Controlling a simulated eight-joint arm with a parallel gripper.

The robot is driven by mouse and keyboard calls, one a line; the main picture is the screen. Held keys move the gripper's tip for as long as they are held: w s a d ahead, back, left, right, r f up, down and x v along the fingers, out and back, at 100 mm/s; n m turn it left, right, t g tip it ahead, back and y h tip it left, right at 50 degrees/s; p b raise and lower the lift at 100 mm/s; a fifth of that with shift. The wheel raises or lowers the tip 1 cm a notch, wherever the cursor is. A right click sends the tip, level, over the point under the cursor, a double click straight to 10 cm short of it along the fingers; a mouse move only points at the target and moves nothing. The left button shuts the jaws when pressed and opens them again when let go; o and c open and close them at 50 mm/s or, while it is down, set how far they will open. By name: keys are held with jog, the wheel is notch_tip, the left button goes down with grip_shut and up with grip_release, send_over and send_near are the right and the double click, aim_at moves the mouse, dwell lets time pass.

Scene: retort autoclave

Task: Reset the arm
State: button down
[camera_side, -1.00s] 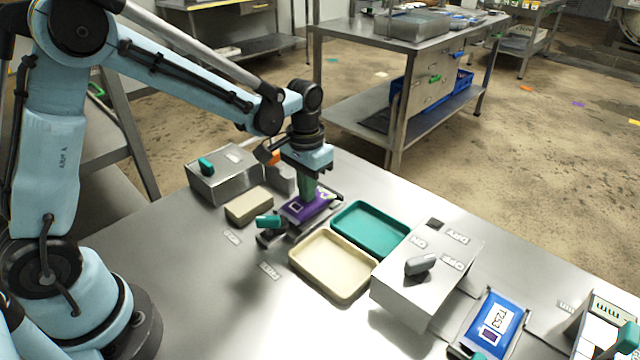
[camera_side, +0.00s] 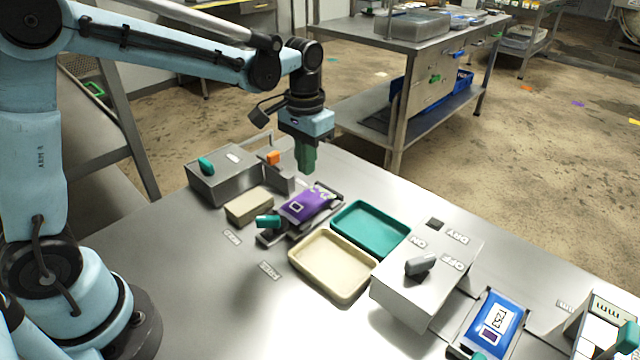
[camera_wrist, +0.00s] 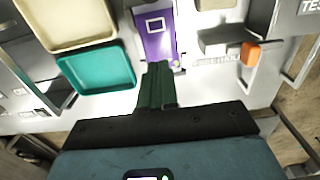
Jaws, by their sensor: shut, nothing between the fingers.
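My gripper (camera_side: 306,160) hangs from the arm above the bench, its green fingers pointing down and shut with nothing between them. It also shows in the wrist view (camera_wrist: 158,68). Below it a purple pouch (camera_side: 306,204) lies on a dark fixture with a teal handle (camera_side: 268,221). There is clear space between the fingertips and the pouch. In the wrist view the pouch (camera_wrist: 154,36) lies just beyond the fingertips.
A cream tray (camera_side: 333,290) and a teal tray (camera_side: 402,252) sit right of the pouch. A metal box with a grey knob (camera_side: 421,264), a blue pouch (camera_side: 493,322), a beige block (camera_side: 249,205) and a box with a teal switch (camera_side: 207,165) stand around. An orange piece (camera_side: 273,158) is behind.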

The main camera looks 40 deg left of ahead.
jog(key=shift+r, duration=0.65)
jog(key=shift+s, duration=0.1)
jog(key=s+a+r+t, duration=0.1)
jog(key=s+r+t, duration=0.1)
jog(key=s+t, duration=0.5)
jog(key=shift+s, duration=2.75)
